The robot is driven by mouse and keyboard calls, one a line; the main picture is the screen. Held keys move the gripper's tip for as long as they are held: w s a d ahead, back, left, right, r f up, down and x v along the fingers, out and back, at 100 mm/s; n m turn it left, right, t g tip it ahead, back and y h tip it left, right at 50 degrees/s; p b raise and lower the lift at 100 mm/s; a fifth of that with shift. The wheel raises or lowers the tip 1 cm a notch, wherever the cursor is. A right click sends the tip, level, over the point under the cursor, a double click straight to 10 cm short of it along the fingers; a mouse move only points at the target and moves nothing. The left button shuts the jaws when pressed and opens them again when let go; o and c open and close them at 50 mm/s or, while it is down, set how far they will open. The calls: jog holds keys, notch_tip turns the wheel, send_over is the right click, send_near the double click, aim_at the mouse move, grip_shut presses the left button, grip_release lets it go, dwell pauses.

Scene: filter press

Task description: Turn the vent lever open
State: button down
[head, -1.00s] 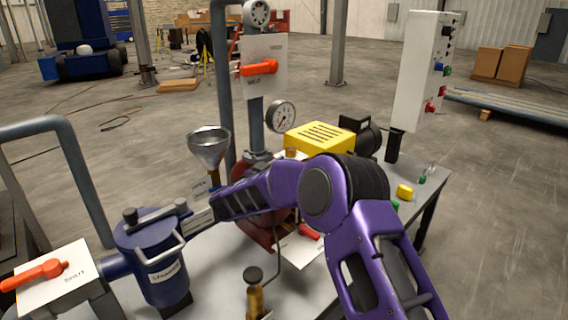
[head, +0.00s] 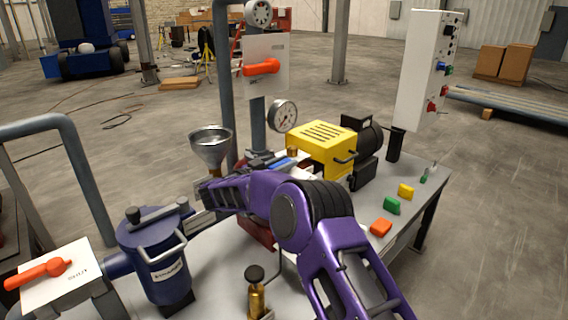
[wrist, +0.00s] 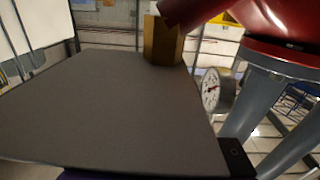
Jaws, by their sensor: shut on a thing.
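A brass fitting (head: 292,152) stands beside a white plate above the red pump, left of the yellow motor guard. It shows as a brass hexagon (wrist: 164,40) in the wrist view, with a dark red part close by. My gripper (head: 272,163) seems to be the dark shape with a blue strip beside this fitting, partly behind my purple arm. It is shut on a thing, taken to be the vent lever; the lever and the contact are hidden. A broad grey surface fills much of the wrist view; I cannot tell what it is.
A pressure gauge (head: 282,116) and a steel funnel (head: 210,146) stand close by. Orange levers sit on upright (head: 262,67) and lower-left (head: 40,272) plates. The blue vessel (head: 158,262) is left of my arm. Coloured blocks lie on the table's right side.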

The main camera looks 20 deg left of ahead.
jog(key=c, duration=0.7)
grip_release()
jog(key=shift+w, duration=0.1)
jog(key=v, duration=1.2)
jog(key=shift+f+p, duration=0.1)
jog(key=shift+p, duration=0.2)
